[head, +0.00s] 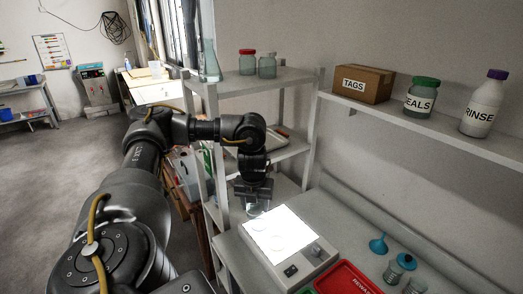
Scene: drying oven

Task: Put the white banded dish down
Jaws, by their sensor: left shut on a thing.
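My left gripper (255,202) points down just beyond the back left corner of the lit white panel (292,229). It is shut on a small pale dish (254,211), of which only a little shows below the fingers. I cannot make out a band on it, or whether it touches anything below. Faint outlines of round dishes show on the glowing panel, but the glare washes out their details. My right gripper is out of view.
A grey shelf unit (284,77) with jars stands behind my left arm. A red tray (346,279), a blue funnel (378,244) and small blue-topped jars (392,272) lie right of the panel. A wall shelf (440,127) holds a TAGS box (363,84) and labelled bottles.

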